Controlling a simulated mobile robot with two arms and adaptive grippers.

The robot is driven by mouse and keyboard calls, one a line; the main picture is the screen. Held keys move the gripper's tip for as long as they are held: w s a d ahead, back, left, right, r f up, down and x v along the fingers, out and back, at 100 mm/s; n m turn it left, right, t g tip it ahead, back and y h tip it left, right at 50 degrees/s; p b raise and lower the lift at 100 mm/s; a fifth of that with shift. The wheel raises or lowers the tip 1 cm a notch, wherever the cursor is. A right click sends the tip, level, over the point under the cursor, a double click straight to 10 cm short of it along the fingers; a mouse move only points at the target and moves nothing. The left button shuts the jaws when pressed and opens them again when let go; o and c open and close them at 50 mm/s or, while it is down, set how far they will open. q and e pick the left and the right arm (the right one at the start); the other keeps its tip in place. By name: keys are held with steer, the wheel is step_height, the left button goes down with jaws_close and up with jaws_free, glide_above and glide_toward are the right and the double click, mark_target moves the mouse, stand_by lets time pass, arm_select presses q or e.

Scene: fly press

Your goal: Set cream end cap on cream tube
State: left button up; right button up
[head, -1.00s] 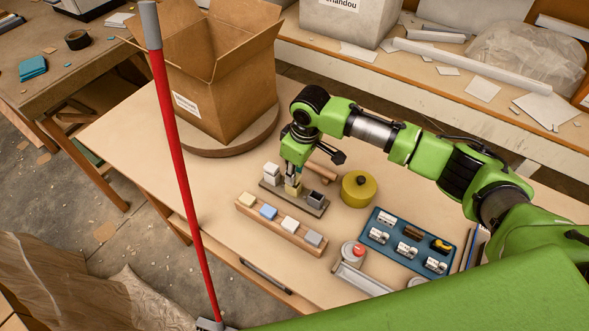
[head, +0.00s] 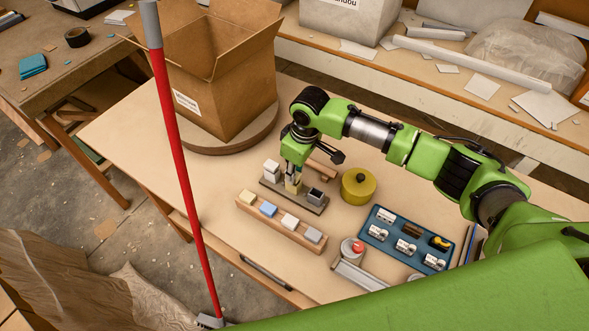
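A dark grey base (head: 313,208) holds a row of square tubes. The left one is an off-white tube (head: 271,175) with a matching block on top. The middle one is a pale yellow-cream tube (head: 293,187), partly hidden by my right gripper (head: 292,176). The right one is a grey tube (head: 315,196) with a dark open top. My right gripper points down at the middle tube; its fingertips are too small to tell whether they hold anything. A wooden rack (head: 272,221) in front carries a pale yellow cap (head: 247,197), a blue one (head: 268,209), an off-white one (head: 290,220) and a grey one (head: 314,235).
A wooden piece (head: 322,170) lies behind the base. An open cardboard box (head: 215,90) stands behind left. A red pole (head: 178,150) crosses the view at left.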

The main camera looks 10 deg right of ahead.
steer(key=shift+f+p, duration=0.2)
steer(key=shift+p, duration=0.15)
stand_by(0.5)
steer(key=o, duration=1)
step_height(320, 180, up, 7)
steer(key=p, duration=0.7)
steer(key=shift+p, duration=0.4)
